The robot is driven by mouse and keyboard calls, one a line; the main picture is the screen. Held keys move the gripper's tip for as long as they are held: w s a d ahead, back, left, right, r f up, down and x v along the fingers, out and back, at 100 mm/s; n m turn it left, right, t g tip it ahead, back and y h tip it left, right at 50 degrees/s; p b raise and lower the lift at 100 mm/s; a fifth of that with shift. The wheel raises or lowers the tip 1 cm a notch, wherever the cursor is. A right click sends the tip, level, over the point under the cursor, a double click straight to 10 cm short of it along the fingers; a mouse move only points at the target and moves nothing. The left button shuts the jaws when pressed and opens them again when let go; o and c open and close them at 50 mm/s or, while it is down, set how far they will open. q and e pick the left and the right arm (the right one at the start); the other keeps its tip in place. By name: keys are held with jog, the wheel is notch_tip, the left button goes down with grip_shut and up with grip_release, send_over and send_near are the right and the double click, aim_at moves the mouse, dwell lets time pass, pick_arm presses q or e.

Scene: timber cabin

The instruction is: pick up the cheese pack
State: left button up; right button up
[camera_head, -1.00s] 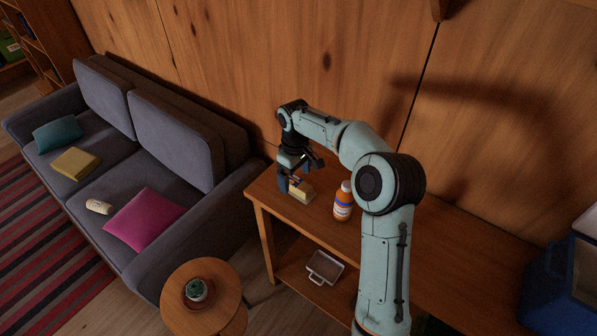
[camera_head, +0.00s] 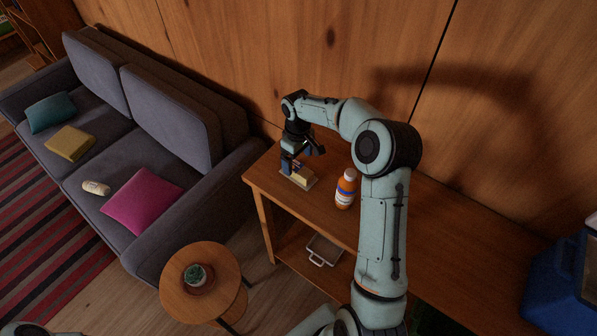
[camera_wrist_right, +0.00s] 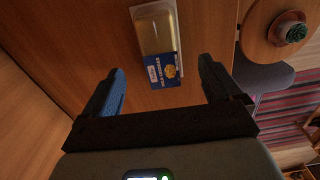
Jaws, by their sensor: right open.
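The cheese pack (camera_head: 304,178) lies flat near the left end of the wooden table. My right gripper (camera_head: 292,170) is above the pack, fingers pointing down. In the right wrist view the gripper (camera_wrist_right: 160,84) is open, with the label end between and just ahead of the fingertips. I see no contact. My left gripper does not show.
An orange-white bottle (camera_head: 346,189) stands right of the pack on the table (camera_head: 440,250). A metal tray (camera_head: 323,250) sits on the lower shelf. A round side table (camera_head: 228,263) holds a potted plant (camera_head: 196,275). A sofa (camera_head: 210,215) stands left; a blue box (camera_head: 560,283) is far right.

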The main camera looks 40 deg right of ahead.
aim_at(298, 168)
notch_tip(298, 168, down, 5)
jog(key=shift+s+f, duration=0.1)
jog(key=shift+f, duration=0.05)
jog(key=c, duration=1.4)
